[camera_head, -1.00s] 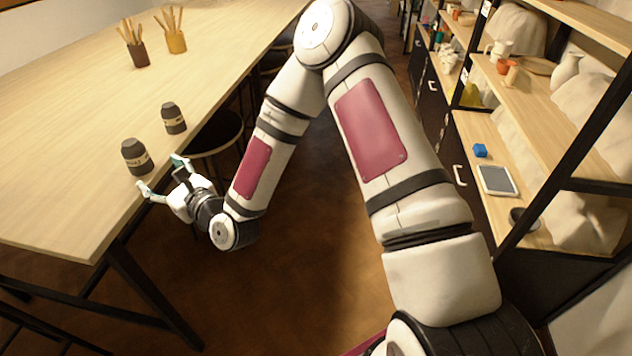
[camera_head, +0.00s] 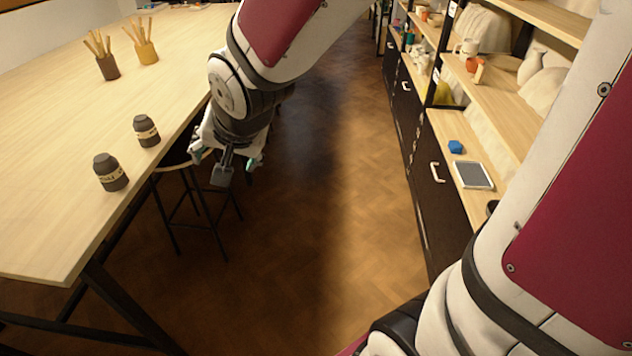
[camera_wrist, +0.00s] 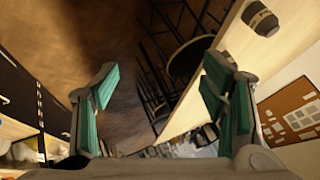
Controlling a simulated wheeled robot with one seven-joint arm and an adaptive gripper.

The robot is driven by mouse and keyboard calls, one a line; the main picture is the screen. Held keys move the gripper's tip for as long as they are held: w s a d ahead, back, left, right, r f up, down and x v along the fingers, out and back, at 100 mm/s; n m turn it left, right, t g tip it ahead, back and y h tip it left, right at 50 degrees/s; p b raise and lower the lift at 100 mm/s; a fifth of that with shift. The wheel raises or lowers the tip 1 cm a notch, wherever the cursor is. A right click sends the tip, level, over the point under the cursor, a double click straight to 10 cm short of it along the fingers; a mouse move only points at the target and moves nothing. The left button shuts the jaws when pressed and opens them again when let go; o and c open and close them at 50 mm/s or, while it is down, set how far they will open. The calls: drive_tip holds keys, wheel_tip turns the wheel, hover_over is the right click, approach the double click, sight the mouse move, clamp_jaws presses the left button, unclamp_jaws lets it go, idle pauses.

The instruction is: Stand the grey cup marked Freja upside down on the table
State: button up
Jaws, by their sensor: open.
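Two dark grey cups with pale label bands stand on the table (camera_head: 50,225): a nearer one (camera_head: 110,172) and a farther one (camera_head: 146,131), both near the table's right edge. The lettering is too small to read, so I cannot tell which is marked Freja. Each cup narrows towards its top. My gripper (camera_head: 226,160) is open and empty, pointing down, off the table's edge to the right of both cups. In the wrist view its teal-padded fingers (camera_wrist: 162,75) are spread with nothing between them. One cup (camera_wrist: 262,20) shows there at upper right, beyond the right finger.
A dark pot (camera_head: 108,67) and a yellow pot (camera_head: 146,52), both holding sticks, stand farther back on the table. A stool (camera_head: 190,195) is below my gripper. Shelves with pottery, a blue block (camera_head: 455,147) and a tablet (camera_head: 473,175) line the right. Floor between is clear.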

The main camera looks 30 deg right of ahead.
drive_tip(key=s+d+r+n+g, duration=0.2)
drive_tip(key=s+d+n, duration=0.1)
drive_tip(key=s, duration=0.8)
drive_tip(key=s+d+r+n+g, duration=0.1)
drive_tip(key=s+d+r+n, duration=0.2)
drive_tip(key=s, duration=0.9)
drive_tip(key=shift+r+n+g+h, duration=0.15)
drive_tip(key=shift+n+g+h, duration=0.2)
drive_tip(key=shift+n, duration=0.25)
drive_tip(key=shift+r, duration=0.1)
drive_tip(key=shift+r+p, duration=0.65)
drive_tip(key=shift+r, duration=0.1)
drive_tip(key=shift+c, duration=0.2)
